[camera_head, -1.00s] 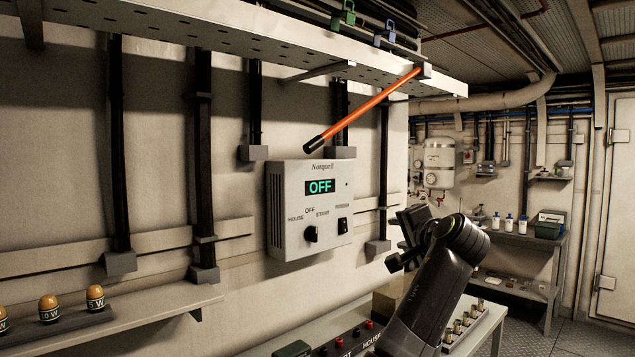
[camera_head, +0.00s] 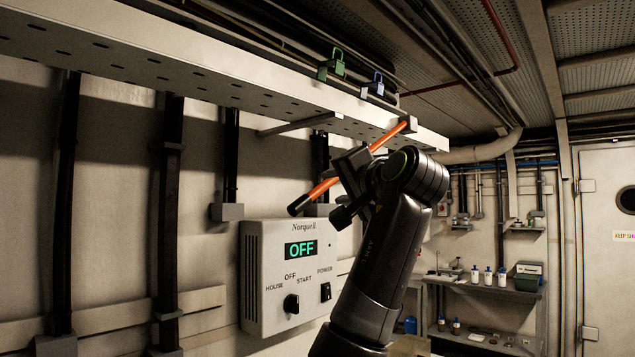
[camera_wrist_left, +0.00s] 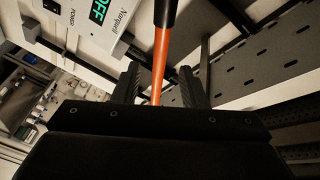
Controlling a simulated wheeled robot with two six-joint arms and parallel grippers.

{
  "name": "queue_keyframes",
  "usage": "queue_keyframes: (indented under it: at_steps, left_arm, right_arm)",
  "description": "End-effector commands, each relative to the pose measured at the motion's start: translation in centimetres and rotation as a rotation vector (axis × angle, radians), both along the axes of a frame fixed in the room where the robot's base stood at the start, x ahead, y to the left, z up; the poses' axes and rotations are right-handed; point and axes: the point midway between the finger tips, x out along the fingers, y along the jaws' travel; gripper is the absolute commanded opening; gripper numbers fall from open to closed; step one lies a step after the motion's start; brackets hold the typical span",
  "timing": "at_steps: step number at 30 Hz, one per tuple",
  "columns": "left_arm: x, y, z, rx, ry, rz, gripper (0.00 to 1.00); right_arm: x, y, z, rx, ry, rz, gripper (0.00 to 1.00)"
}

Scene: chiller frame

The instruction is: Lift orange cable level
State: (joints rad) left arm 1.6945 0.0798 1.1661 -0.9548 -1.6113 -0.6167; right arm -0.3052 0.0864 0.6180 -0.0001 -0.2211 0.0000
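The orange cable (camera_head: 388,137) looks like a straight stiff rod with a black end. It slopes from a grey bracket at the shelf's right end down left to the black tip, above the control box. It also shows in the left wrist view (camera_wrist_left: 160,55), running between the fingers. My left gripper (camera_head: 349,187) is at the rod's middle and hides part of it. In the left wrist view, the gripper (camera_wrist_left: 160,82) is open, one finger on each side of the rod, with gaps visible. My right gripper is out of view.
A grey control box (camera_head: 285,275) reading OFF hangs on the wall just below the rod. Open room lies to the right.

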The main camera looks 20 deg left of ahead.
Motion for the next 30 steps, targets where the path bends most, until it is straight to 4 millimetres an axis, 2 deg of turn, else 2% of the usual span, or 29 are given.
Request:
queue_keyframes:
  at_steps: [1,6,12,18,26,30]
  left_arm:
    - [0.8,1.0,0.3,0.0,0.004,0.004,0.39]
    - [3.2,3.6,0.3,0.001,0.004,0.003,0.39]
    - [5.2,5.7,0.2,0.0,0.003,0.001,0.39]
    - [6.0,6.6,0.0,0.0,0.001,-0.001,0.39]
    - [6.1,6.6,-0.1,0.0,0.0,-0.001,0.39]
    - [6.1,6.6,-0.1,0.0,0.0,-0.001,0.2]
  right_arm:
    - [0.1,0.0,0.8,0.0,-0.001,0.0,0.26]
    - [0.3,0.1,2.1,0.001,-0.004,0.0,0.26]
    - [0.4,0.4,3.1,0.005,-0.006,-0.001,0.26]
    - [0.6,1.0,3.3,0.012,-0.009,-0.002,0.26]
    - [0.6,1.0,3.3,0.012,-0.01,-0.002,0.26]
    - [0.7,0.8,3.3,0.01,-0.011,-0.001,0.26]
